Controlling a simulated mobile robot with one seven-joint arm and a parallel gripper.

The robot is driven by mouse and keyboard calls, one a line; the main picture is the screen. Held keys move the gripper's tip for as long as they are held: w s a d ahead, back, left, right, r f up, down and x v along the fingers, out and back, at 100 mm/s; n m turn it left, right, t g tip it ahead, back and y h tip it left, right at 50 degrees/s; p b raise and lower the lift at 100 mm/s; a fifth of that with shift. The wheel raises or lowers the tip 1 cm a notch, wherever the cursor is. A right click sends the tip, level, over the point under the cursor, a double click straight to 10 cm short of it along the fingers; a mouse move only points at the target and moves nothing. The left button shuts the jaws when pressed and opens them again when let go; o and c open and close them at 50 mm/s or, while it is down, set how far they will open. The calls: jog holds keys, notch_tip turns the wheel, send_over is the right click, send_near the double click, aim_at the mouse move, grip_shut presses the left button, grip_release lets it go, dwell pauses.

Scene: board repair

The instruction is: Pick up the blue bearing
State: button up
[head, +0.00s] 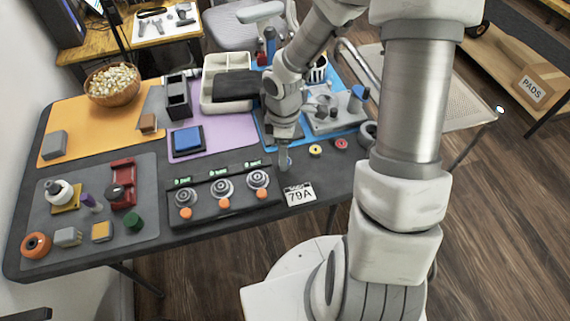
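My gripper (284,158) points down at the front part of the dark table, between the black three-dial panel and the row of small bearings. A small bit of blue shows right at its fingertips, which looks like the blue bearing (289,162); it is mostly hidden by the fingers. I cannot tell whether the fingers are around it, touching it or just above it. A yellow bearing (315,150) and a red bearing (341,143) lie to the right in the same row.
The panel (222,194) with dials and orange knobs stands left of my gripper. A blue mat (335,128) with a grey fixture lies behind. A black cloth (236,86) hangs over a cream bin (211,66).

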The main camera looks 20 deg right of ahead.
notch_tip(320, 180, down, 3)
jog(key=shift+r+b, duration=0.1)
jog(key=shift+b, duration=0.2)
jog(key=shift+c, duration=0.3)
grip_shut()
jog(key=shift+r, duration=0.15)
